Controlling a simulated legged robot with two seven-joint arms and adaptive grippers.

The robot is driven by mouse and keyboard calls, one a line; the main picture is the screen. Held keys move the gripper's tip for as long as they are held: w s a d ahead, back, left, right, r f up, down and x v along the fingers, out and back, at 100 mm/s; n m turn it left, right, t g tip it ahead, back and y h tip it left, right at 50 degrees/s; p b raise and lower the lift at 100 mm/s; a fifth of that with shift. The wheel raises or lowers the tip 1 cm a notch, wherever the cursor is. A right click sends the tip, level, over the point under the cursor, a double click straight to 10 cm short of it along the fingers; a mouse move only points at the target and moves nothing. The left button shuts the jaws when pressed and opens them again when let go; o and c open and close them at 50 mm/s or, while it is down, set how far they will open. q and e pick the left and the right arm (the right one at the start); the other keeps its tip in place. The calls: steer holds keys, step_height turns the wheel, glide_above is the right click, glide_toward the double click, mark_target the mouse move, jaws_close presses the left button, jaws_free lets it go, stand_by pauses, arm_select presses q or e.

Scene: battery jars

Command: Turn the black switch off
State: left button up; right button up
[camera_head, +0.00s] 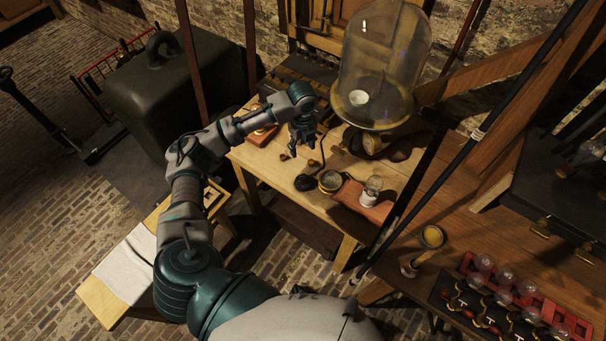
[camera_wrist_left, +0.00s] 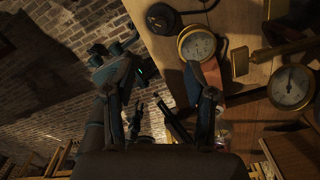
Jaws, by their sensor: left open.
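The black switch (camera_head: 304,183) looks like a small round black piece with a dark cord, lying on the wooden table near its front edge. It also appears at the top of the left wrist view (camera_wrist_left: 162,18), beyond the fingertips. My left gripper (camera_head: 303,142) hangs above the table, behind the switch in the head view and apart from it. In the left wrist view its two fingers (camera_wrist_left: 152,68) are spread with nothing held between them. Which way the switch is set is too small to tell.
A brass gauge (camera_head: 330,181) stands close beside the switch. A bulb (camera_head: 373,187) on a reddish base is to its right. A large glass bell jar (camera_head: 385,60) stands at the back. A second gauge (camera_wrist_left: 291,87) shows in the wrist view. The table's front-left corner (camera_head: 245,165) is bare.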

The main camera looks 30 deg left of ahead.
mark_target(303, 175)
arm_select(q)
step_height(303, 175, down, 17)
steer(key=shift+d, duration=0.1)
stand_by(0.3)
jaws_close()
